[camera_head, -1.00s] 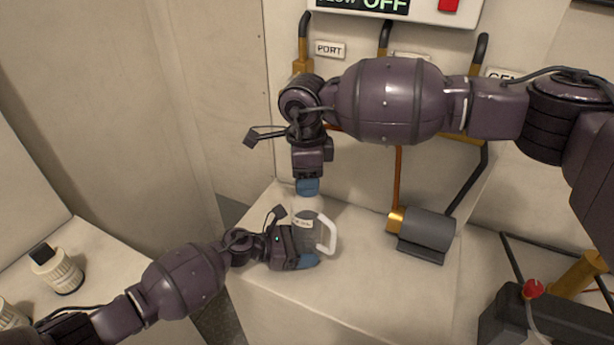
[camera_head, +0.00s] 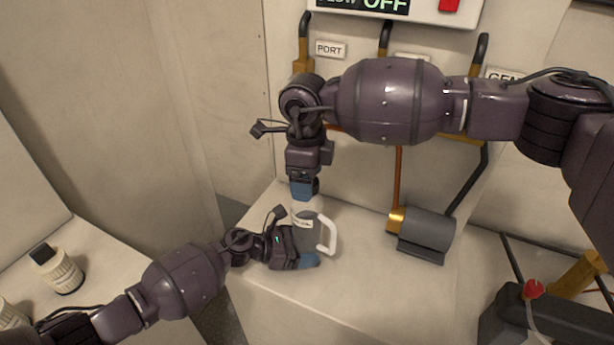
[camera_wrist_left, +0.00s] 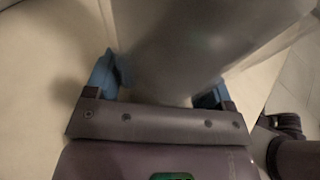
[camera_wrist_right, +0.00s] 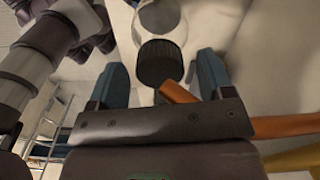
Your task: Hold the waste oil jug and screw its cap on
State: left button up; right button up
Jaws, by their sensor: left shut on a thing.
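The waste oil jug (camera_head: 304,236) is a translucent grey container with a white handle and a label, upright on the pale ledge. My left gripper (camera_head: 303,248) is shut around its body from the left; the jug also fills the space between the blue fingers in the left wrist view (camera_wrist_left: 168,60). My right gripper (camera_head: 303,188) points down over the jug's top. In the right wrist view the dark ribbed cap (camera_wrist_right: 160,63) sits between its blue fingers, with gaps on both sides. In the head view the cap is hidden; I cannot tell how it sits on the neck.
A grey cylinder with a brass fitting (camera_head: 426,234) lies on the ledge (camera_head: 350,290) to the right of the jug. Pipes run up the wall behind. White bottles (camera_head: 58,270) stand at the left. A dark box with a red knob (camera_head: 533,290) is at lower right.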

notch_tip(320, 180, up, 12)
dwell(0.8)
jog(key=shift+a, duration=0.1)
pick_arm(q)
jog(key=o, duration=1.3)
jog(key=shift+c, duration=0.2)
jog(key=shift+a, duration=0.1)
